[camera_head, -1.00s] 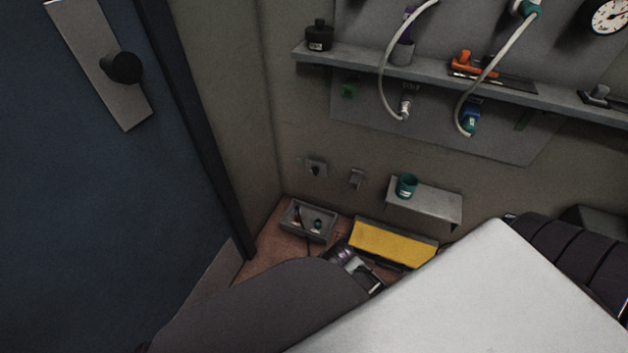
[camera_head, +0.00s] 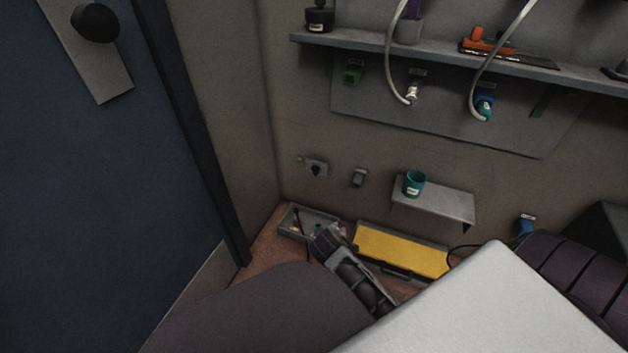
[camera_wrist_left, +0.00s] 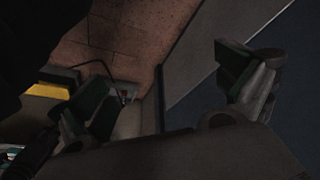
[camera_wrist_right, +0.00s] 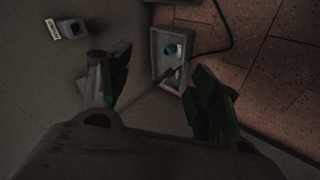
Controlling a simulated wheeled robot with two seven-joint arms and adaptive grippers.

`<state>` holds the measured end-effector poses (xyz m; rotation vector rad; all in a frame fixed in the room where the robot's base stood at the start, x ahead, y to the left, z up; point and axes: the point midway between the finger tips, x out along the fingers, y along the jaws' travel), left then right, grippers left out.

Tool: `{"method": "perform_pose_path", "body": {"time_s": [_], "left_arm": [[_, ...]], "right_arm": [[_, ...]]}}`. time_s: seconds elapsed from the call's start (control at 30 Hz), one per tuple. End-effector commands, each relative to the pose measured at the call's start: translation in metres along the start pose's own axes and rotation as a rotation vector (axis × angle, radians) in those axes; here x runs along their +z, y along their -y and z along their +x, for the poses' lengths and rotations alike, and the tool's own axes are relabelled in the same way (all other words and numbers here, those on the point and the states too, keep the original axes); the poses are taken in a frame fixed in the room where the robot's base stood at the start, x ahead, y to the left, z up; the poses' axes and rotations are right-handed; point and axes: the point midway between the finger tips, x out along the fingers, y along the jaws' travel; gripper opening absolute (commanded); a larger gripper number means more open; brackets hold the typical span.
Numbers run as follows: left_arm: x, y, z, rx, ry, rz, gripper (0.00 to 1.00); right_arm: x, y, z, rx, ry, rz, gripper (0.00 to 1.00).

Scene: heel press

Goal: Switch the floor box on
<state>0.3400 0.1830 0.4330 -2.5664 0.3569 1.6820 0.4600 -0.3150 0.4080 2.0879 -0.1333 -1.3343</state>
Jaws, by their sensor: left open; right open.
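A shallow grey box (camera_head: 288,227), likely the floor box, lies on the floor in the corner by the door. In the right wrist view the box (camera_wrist_right: 158,68) shows a round teal part (camera_wrist_right: 171,49) and a red-tipped rod (camera_wrist_right: 168,72). My right gripper (camera_head: 326,236) covers the box's right end in the head view. In the right wrist view its fingers (camera_wrist_right: 160,75) stand apart on either side of the box, with nothing gripped. My left gripper (camera_wrist_left: 165,80) is open and empty above the floor near the door; the left arm hides it in the head view. The switch setting is unclear.
A yellow panel in a grey frame (camera_head: 400,250) lies right of the box. A small wall ledge (camera_head: 435,199) with a teal cup (camera_head: 414,183) is above it. Wall fittings (camera_head: 358,177) sit above the box. The blue door (camera_head: 100,200) bounds the left.

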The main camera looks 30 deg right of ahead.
Motion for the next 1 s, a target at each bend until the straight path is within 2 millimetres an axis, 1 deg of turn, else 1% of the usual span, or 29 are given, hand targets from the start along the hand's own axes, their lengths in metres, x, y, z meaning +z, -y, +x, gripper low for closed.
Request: {"method": "perform_pose_path", "body": {"time_s": [0.03, 0.2, 0.3, 0.5, 0.7, 0.9, 1.0], "left_arm": [[0.002, -0.003, 0.004, 0.013, -0.010, -0.001, 1.00], [0.003, -0.014, 0.013, 0.051, -0.050, -0.005, 1.00], [0.004, -0.020, 0.018, 0.071, -0.073, -0.010, 1.00], [0.007, -0.031, 0.029, 0.110, -0.114, -0.024, 1.00], [0.011, -0.041, 0.040, 0.144, -0.153, -0.044, 1.00], [0.015, -0.049, 0.049, 0.172, -0.191, -0.067, 1.00], [0.017, -0.052, 0.053, 0.181, -0.206, -0.076, 1.00]], "right_arm": [[-0.007, -0.007, 0.012, 0.045, -0.007, -0.034, 0.62], [-0.029, -0.031, 0.041, 0.195, -0.022, -0.176, 0.62], [-0.043, -0.044, 0.055, 0.276, -0.031, -0.266, 0.62], [-0.073, -0.063, 0.079, 0.416, -0.044, -0.457, 0.62], [-0.106, -0.075, 0.099, 0.538, -0.058, -0.660, 0.62], [-0.138, -0.079, 0.117, 0.637, -0.071, -0.871, 0.62], [-0.151, -0.079, 0.123, 0.672, -0.075, -0.959, 0.62]]}}
